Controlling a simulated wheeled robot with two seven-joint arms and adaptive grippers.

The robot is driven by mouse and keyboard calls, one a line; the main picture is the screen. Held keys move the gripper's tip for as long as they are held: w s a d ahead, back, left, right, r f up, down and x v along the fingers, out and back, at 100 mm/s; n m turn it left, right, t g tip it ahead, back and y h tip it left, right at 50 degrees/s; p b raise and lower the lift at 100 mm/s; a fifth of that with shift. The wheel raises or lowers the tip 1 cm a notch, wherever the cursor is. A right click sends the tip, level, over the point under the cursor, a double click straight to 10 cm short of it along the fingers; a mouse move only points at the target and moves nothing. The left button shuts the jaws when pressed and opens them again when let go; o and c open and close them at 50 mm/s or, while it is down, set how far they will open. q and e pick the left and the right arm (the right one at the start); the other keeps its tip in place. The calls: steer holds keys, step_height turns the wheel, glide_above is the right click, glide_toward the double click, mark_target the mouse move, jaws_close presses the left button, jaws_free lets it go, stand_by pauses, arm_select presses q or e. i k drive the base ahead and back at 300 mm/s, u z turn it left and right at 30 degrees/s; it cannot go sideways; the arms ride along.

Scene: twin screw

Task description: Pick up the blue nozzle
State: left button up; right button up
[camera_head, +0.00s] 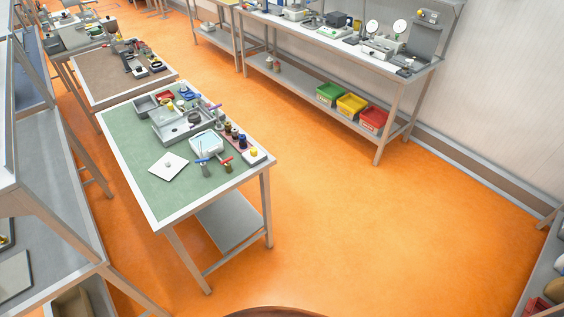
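A green-topped workbench (135,160) stands left of centre, some way off, with many small items on it. A small item with a blue top (202,161) is near its front edge, beside a red-topped one (227,162). A dark blue upright piece (242,141) stands near the right edge. At this size I cannot tell which blue piece is the nozzle. Neither of my grippers is in view.
Grey trays (170,129) and a white square plate (168,166) lie on the green bench. Shelving (50,165) lines the left. A long bench (340,50) with green, yellow and red bins below runs along the wall. Orange floor (330,220) is clear at centre and right.

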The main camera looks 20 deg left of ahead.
mark_target(243, 145)
steer(key=z, duration=0.85)
steer(key=i, duration=1.5)
steer(key=u, duration=0.3)
